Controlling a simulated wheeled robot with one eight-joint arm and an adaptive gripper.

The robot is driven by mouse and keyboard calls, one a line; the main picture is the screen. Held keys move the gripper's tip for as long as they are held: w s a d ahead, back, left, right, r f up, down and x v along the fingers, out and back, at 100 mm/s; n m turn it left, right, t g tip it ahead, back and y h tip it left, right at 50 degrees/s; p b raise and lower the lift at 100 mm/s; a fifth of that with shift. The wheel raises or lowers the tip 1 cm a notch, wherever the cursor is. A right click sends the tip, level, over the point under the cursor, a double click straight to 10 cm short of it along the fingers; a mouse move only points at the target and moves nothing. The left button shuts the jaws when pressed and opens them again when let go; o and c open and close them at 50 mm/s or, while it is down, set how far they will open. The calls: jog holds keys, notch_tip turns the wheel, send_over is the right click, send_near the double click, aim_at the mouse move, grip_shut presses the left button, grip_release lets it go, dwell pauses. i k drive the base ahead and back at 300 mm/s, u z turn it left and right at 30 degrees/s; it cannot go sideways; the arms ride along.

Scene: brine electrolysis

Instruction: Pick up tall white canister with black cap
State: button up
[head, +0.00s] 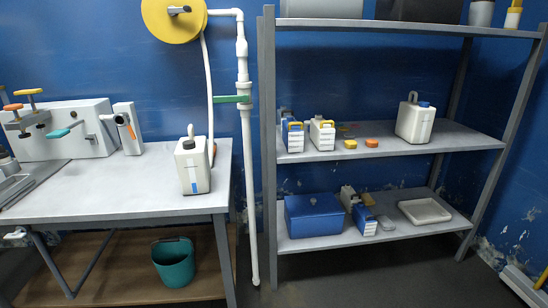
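A tall white canister (194,172) with a black cap stands upright near the right front of the grey table (110,190) in the head view. It has a loop handle on top and a small blue mark low on its front. Some orange shows just behind its right side, partly hidden. My gripper is not in view.
A white pipe (246,160) rises at the table's right. The grey shelf rack (340,158) holds a white jug with a blue cap (415,121) and a blue box (313,215). A teal bucket (174,263) sits below the table. The table's middle is clear.

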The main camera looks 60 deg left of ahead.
aim_at(193, 166)
jog(key=u, duration=3.4)
jog(key=k, duration=0.6)
jog(key=z, duration=0.55)
jog(key=i, duration=1.35)
jog(key=u, duration=0.2)
